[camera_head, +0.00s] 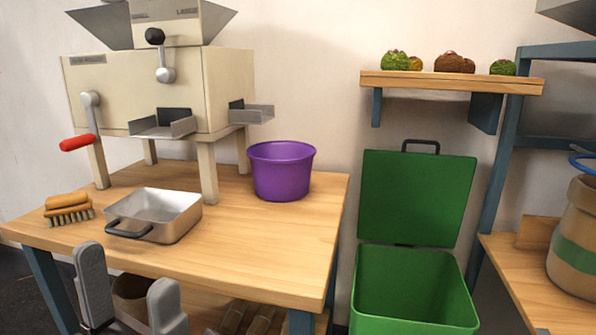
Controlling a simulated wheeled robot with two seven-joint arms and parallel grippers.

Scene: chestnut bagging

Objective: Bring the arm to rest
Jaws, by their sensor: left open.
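My left gripper (128,291) shows at the bottom left, in front of the near edge of the wooden table. Its two grey fingers stand apart and nothing shows between them. The rest of its arm is cut off by the lower edge of the view. My right gripper is not in view.
The table (270,240) bears a beige machine (150,90), a metal pan (155,216), a brush (68,208) and a purple bucket (281,170). A green bin (412,285) stands open to the right. A side bench (515,275) holds a sack (578,240).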

